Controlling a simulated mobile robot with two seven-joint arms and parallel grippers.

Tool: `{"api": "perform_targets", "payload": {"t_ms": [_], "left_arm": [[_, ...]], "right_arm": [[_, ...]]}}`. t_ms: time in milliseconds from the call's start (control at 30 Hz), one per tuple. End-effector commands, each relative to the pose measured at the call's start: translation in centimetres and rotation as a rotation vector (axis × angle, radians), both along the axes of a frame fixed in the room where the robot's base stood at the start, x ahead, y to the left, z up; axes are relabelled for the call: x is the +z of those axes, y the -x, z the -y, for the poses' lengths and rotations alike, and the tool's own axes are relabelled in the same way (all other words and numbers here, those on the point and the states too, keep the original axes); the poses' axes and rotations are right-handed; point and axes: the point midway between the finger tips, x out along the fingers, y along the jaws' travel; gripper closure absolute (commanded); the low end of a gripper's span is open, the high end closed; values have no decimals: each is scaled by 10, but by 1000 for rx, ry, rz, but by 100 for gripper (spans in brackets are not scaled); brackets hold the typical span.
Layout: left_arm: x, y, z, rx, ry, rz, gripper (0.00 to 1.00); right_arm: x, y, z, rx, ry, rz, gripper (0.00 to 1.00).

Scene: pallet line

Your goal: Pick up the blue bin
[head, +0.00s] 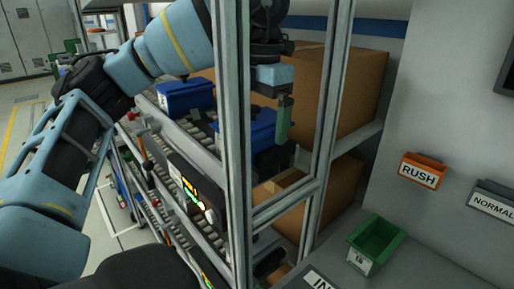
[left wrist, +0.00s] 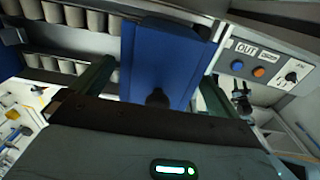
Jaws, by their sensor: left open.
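A blue bin (head: 252,127) sits on the upper roller level of the rack, partly hidden behind a metal post. A second blue bin (head: 186,97) stands farther back to the left on the rollers. My left gripper (head: 283,118) is above and beside the nearer bin, with one green finger showing at the bin's right side. In the left wrist view a blue bin (left wrist: 165,55) lies between the two open green fingers of my left gripper (left wrist: 157,72). A gap shows on the left; I cannot tell whether either finger touches it. My right gripper is not in view.
Metal rack posts (head: 232,140) stand close in front of my left arm. Large cardboard boxes (head: 355,90) fill the shelf behind. A green bin (head: 378,240) stands on the grey surface at right, below an orange RUSH holder (head: 424,158). A control panel (left wrist: 262,65) is beside the bin.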

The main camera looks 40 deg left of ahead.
Motion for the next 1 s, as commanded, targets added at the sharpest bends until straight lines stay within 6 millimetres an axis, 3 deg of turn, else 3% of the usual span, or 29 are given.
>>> {"api": "perform_targets", "payload": {"t_ms": [100,367,800,1000], "left_arm": [[-10,0,0,-1,1,0,0],[-9,1,0,0,1,5,0],[-9,0,0,0,1,4,57],[-8,0,0,-1,2,6,57]], "right_arm": [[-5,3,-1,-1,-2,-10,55],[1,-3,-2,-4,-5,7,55],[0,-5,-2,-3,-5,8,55],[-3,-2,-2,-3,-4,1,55]]}}
